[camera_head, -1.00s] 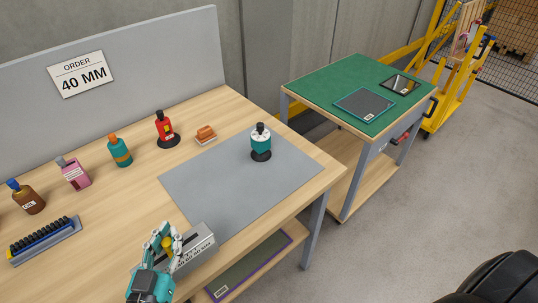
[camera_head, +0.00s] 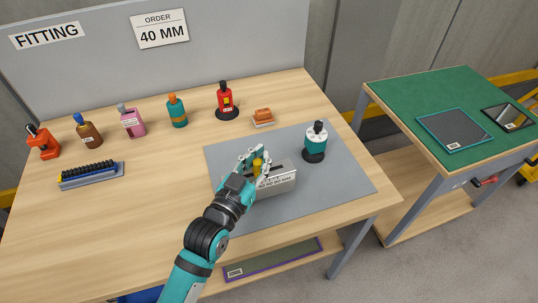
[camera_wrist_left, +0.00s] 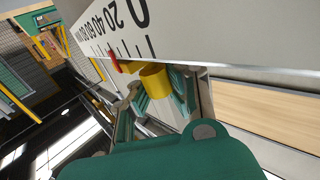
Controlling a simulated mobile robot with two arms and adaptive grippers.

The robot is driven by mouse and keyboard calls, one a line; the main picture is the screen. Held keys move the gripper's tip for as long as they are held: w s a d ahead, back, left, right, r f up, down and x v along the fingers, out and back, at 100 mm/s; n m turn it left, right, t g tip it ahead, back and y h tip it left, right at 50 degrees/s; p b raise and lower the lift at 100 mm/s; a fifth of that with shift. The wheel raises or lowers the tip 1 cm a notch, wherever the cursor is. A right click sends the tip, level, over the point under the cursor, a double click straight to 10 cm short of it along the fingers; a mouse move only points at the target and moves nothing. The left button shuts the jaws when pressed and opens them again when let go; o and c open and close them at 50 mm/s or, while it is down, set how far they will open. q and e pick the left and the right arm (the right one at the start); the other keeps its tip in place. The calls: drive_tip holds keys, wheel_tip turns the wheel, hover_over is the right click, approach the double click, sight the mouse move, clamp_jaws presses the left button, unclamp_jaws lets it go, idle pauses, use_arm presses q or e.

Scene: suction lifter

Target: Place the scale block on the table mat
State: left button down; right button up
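The scale block (camera_head: 277,181) is a grey block with printed numbers along its face and a yellow knob. My left gripper (camera_head: 257,162) is shut on it at the knob. In the left wrist view the block (camera_wrist_left: 190,35) fills the top, with its numbers, a red pointer and the yellow knob between the fingers (camera_wrist_left: 155,82). The grey table mat (camera_head: 350,182) lies under the block, on the right part of the wooden table. I cannot tell whether the block touches the mat. My right gripper is not in view.
A teal-and-black suction lifter (camera_head: 316,142) stands on the mat, close right of the block. Several bottles, including a red one (camera_head: 226,100), line the back. A blue-grey rack (camera_head: 92,175) sits left. A green-topped cart (camera_head: 430,95) stands right. The mat's right front is clear.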

use_arm(q)
drive_tip(key=w+f, duration=0.1)
drive_tip(key=w+d+f, duration=0.1)
drive_tip(key=w+f, duration=0.1)
drive_tip(key=shift+d+f+p, duration=0.35)
drive_tip(key=shift+f+p, duration=0.05)
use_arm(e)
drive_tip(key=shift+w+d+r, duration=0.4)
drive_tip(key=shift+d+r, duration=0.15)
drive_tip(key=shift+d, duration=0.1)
use_arm(q)
drive_tip(key=shift+f, duration=0.2)
drive_tip(key=c, duration=1.4)
unclamp_jaws()
drive_tip(key=shift+c, duration=0.2)
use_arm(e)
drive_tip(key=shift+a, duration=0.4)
use_arm(q)
drive_tip(key=shift+r, duration=0.1)
drive_tip(key=b+v, duration=0.1)
drive_tip(key=v, duration=1.1)
drive_tip(key=shift+b, duration=0.4)
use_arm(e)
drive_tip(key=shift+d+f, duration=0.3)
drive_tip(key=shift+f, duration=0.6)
